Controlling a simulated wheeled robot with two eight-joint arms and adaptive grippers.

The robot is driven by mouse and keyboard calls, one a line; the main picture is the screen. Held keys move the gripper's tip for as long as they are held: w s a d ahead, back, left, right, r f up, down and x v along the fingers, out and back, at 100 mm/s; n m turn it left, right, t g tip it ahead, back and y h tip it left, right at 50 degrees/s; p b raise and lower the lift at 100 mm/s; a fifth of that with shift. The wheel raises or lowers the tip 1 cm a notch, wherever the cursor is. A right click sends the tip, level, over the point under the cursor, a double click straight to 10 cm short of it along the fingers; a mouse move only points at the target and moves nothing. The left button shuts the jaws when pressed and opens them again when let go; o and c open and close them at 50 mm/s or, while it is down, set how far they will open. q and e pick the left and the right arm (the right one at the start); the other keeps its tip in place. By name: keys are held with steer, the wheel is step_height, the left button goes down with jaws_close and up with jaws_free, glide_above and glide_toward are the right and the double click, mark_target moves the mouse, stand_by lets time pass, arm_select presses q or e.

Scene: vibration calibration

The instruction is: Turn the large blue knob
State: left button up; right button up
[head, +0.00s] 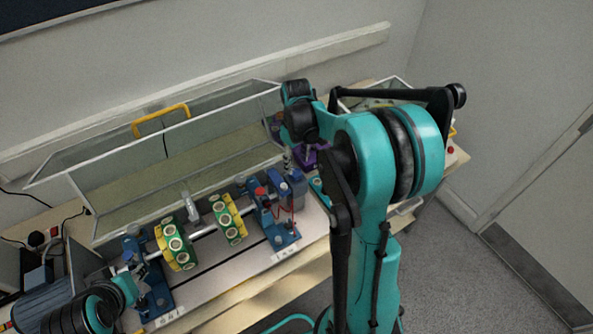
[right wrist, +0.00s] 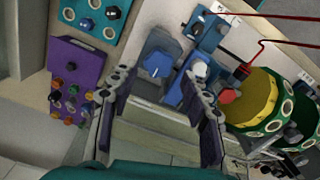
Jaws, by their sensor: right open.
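The large blue knob (right wrist: 157,64) sits on top of a grey-blue box in the right wrist view. This box (head: 291,187) shows in the head view at the right end of the shaft rig. My right gripper (right wrist: 160,88) is open, with its two fingers pointing toward the box. The knob lies between the finger lines, just past the tips, and no contact shows. In the head view my right arm hides much of this hand. My left arm comes in at the lower left; its fingers cannot be made out against the blue stand.
A purple panel (right wrist: 70,83) with several small knobs stands left of the box, a teal panel (right wrist: 98,15) beyond it. Yellow-green discs (right wrist: 252,100) and red wires are at the right. A clear cover (head: 125,205) with a yellow handle (head: 160,119) stands behind the rig.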

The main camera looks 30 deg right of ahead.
mark_target(295, 173)
step_height(295, 173, down, 5)
steer(key=shift+f+b, duration=0.1)
steer(key=shift+b, duration=0.25)
steer(key=shift+w, duration=0.1)
steer(key=c, duration=0.9)
steer(key=m+b, duration=0.1)
steer(key=m, duration=0.4)
steer(key=shift+a+b, duration=0.1)
steer(key=shift+b, duration=0.25)
steer(key=m+b, duration=0.1)
steer(key=m, duration=0.5)
steer(key=shift+a+m, duration=0.1)
steer(key=shift+m, duration=0.2)
